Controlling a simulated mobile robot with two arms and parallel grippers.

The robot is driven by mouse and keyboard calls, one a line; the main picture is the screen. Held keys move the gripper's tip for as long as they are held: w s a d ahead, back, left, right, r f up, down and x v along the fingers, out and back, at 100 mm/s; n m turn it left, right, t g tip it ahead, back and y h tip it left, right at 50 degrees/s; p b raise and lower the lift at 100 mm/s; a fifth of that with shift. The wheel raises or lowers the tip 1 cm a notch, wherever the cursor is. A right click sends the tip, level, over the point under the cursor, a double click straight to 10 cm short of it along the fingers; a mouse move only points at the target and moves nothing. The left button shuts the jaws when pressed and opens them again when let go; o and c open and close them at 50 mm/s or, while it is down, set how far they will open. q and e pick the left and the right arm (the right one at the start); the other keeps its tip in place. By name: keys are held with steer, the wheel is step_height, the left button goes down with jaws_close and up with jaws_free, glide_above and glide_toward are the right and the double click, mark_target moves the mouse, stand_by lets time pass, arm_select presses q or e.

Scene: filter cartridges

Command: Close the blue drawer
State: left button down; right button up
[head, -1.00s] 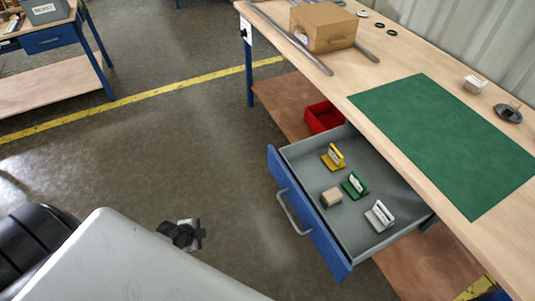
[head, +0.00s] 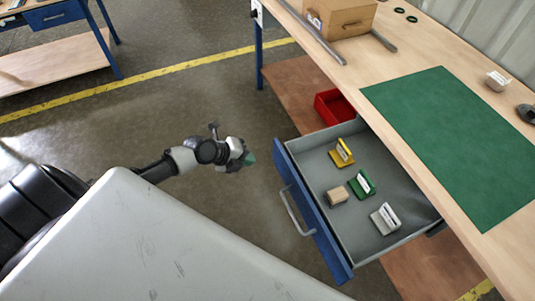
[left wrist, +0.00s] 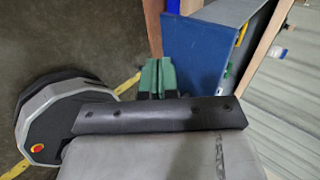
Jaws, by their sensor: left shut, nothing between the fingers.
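The blue drawer (head: 318,218) stands pulled out from under the workbench, its blue front with a grey bar handle (head: 297,212) facing my side. Inside lie a yellow piece (head: 341,153), a green piece (head: 362,185), a light grey piece (head: 385,218) and a small tan block (head: 337,195). My left gripper (head: 249,158) is shut and empty, in the air left of the drawer front and apart from it. In the left wrist view its green-tipped fingers (left wrist: 158,76) are together beside the blue drawer front (left wrist: 194,50). My right gripper is not seen.
The wooden workbench (head: 400,62) carries a green mat (head: 450,145) and a cardboard box (head: 340,14). A red bin (head: 334,106) sits on the lower shelf behind the drawer. Another bench (head: 55,60) stands far left. The floor between is clear.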

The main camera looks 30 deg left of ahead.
mark_target(275, 157)
arm_select(q)
steer(key=w+d, duration=0.1)
steer(key=w+d+f+p, duration=0.1)
steer(key=w+d+f, duration=0.1)
steer(key=w, duration=0.1)
steer(key=shift+w+d, duration=0.1)
steer(key=shift+d, duration=0.05)
steer(key=shift+w+d+f+p, duration=0.1)
steer(key=shift+w+d+p, duration=0.25)
steer(key=shift+w, duration=0.1)
